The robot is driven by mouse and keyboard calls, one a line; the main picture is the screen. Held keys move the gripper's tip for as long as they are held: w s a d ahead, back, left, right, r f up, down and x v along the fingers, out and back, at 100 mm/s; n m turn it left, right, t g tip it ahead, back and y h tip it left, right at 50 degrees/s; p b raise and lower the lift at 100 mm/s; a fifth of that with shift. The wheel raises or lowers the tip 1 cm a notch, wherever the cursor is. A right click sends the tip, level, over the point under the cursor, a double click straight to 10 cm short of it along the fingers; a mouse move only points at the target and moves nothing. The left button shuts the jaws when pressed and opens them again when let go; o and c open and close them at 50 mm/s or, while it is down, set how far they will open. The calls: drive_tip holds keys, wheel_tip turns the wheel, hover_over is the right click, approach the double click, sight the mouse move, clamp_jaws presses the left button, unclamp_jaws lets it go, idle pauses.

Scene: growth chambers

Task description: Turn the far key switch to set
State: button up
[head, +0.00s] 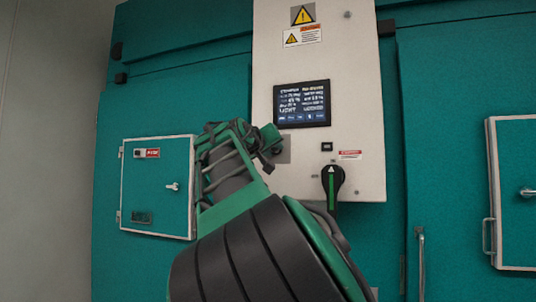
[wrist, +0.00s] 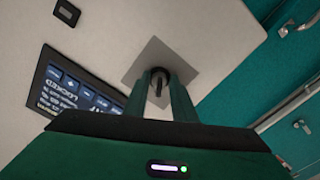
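The key switch (wrist: 159,82) is a dark round switch with a small key on a square grey plate (wrist: 141,57), set in the pale control panel. In the head view the plate (head: 285,156) is partly hidden behind my arm, below the left of the screen. My gripper (wrist: 160,79) is in front of the switch, its two green fingers apart, one on each side of the key. A gap shows between the fingers. I cannot tell whether the fingertips touch the key. The "set" marking is not readable.
A lit screen (head: 302,103) sits above the switch. A black rotary handle with a green stripe (head: 332,184) is at lower right of the panel (head: 352,60). A small teal cabinet door (head: 157,195) is at left, another (head: 518,180) at right.

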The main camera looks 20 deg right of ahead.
drive_tip(key=shift+c, duration=0.3)
clamp_jaws()
drive_tip(key=shift+m, duration=0.3)
drive_tip(key=m, duration=1.1)
drive_tip(key=shift+f, duration=0.1)
drive_tip(key=shift+m, duration=0.3)
drive_tip(key=shift+o, duration=0.3)
unclamp_jaws()
